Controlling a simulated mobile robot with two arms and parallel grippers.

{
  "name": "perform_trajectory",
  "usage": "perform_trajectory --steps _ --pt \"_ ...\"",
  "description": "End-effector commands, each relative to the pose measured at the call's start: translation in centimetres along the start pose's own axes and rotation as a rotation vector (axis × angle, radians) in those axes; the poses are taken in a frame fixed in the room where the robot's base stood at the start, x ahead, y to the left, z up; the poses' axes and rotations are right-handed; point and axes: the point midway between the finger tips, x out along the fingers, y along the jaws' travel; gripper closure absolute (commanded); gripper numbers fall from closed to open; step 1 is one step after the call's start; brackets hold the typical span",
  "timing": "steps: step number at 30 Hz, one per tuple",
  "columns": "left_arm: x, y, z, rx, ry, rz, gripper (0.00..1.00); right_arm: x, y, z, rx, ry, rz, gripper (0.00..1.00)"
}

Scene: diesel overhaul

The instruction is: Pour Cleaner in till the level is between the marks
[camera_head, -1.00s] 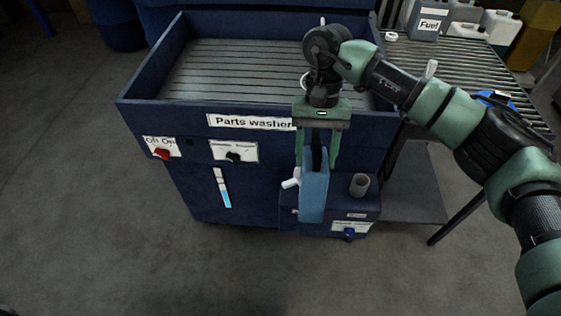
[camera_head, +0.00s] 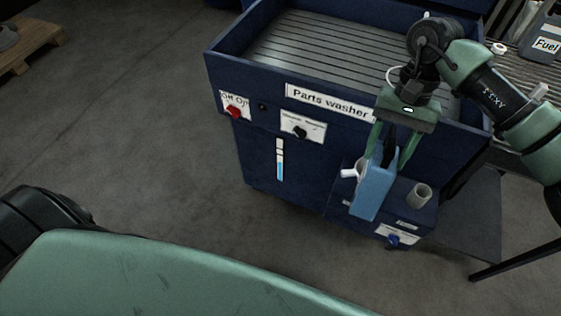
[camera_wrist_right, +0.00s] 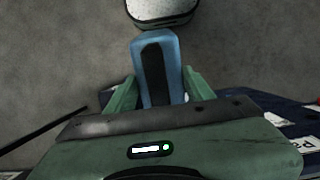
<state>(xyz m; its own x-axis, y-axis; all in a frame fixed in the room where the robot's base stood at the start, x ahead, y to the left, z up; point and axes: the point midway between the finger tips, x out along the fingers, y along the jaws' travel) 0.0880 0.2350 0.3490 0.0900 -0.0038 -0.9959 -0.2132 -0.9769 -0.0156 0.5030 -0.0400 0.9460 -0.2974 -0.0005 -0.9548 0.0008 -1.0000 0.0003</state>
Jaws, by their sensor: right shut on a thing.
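My right gripper (camera_head: 388,158) is shut on a blue container (camera_head: 372,192) and holds it in front of the parts washer (camera_head: 300,158). A white spout or cap (camera_head: 350,172) sticks out at the container's left side. In the right wrist view the container (camera_wrist_right: 173,55) sits between the fingers, with a dark strip down its middle. A grey open filler neck (camera_head: 420,195) stands on the low blue box, just right of the container. The level gauge (camera_head: 280,160) on the washer's front shows blue in its lower part and white above. I see no stream. My left gripper is not in view.
A red switch (camera_head: 234,112) and a black knob (camera_head: 299,132) are on the washer's front. A blue knob (camera_head: 393,242) is on the low box. A fuel can (camera_head: 543,40) stands on the rack at right. The floor at left is clear up to a pallet (camera_head: 30,40).

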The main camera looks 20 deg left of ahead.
Motion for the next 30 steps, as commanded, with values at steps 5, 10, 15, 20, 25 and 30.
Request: perform_trajectory --steps 5,10,15,20,25,30 --pt "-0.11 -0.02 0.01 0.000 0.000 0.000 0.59 -0.72 -0.10 0.02 0.001 -0.054 -0.001 1.00" --pt "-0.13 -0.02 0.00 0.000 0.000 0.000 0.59 -1.10 -0.07 0.11 -0.001 -0.099 -0.002 1.00" --pt "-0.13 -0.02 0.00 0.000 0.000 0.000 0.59 -1.08 -0.04 0.11 -0.001 -0.100 -0.002 1.00" --pt "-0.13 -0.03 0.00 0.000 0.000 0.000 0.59 -1.06 -0.03 0.11 -0.001 -0.099 -0.002 1.00" --pt "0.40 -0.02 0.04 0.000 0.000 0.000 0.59 -0.85 -0.07 -0.15 0.003 -0.133 -0.001 1.00" --pt "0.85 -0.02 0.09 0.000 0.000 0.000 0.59 -0.91 -0.07 -0.23 0.001 -0.194 -0.001 1.00"
